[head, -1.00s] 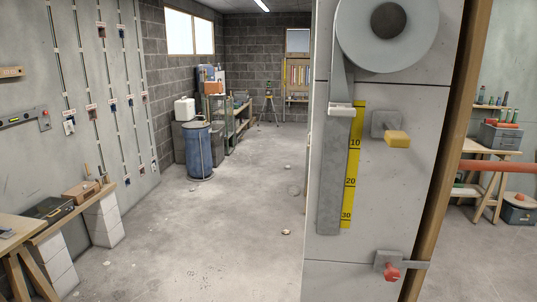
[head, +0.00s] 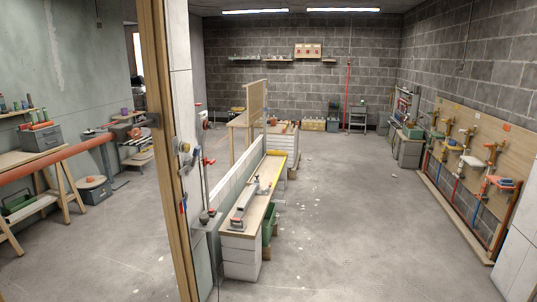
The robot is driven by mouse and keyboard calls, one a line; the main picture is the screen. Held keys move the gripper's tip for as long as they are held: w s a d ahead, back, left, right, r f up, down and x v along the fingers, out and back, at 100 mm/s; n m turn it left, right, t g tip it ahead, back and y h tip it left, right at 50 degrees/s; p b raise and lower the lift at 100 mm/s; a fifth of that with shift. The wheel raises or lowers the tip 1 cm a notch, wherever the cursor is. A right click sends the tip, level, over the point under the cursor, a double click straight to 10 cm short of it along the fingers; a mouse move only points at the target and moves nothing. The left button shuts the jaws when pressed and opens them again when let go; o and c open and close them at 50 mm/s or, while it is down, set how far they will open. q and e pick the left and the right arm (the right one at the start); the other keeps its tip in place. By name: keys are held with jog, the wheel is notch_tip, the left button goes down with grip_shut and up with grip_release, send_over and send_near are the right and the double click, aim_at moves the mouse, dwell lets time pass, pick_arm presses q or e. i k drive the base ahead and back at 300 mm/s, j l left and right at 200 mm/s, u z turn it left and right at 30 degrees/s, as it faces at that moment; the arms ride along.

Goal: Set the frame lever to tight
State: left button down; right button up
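I cannot pick out a frame lever for sure in the head view. A small red-handled fitting (head: 208,161) sticks out near the end of the white partition, left of centre. It is too small to tell how it is set. A wooden post (head: 165,150) stands upright just left of it, at the near end of the partition. Neither of my grippers is in view.
A low block wall with a wooden top (head: 245,208) carries tools and runs away from me. Open floor (head: 345,225) lies to its right. A pipe board (head: 475,165) leans on the right wall. A workbench (head: 45,158) and an orange pipe (head: 55,163) are at left.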

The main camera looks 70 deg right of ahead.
aim_at(197, 150)
jog(key=z, duration=1.7)
jog(key=i+l, duration=0.2)
jog(key=l, duration=0.15)
jog(key=i+l, duration=0.15)
jog(key=i, duration=0.3)
jog(key=i+l+z, duration=0.15)
jog(key=i, duration=0.3)
jog(key=i+l, duration=0.15)
jog(key=i, duration=0.35)
jog(key=i+j+z, duration=0.15)
jog(key=i+j, duration=0.55)
jog(key=i, duration=0.1)
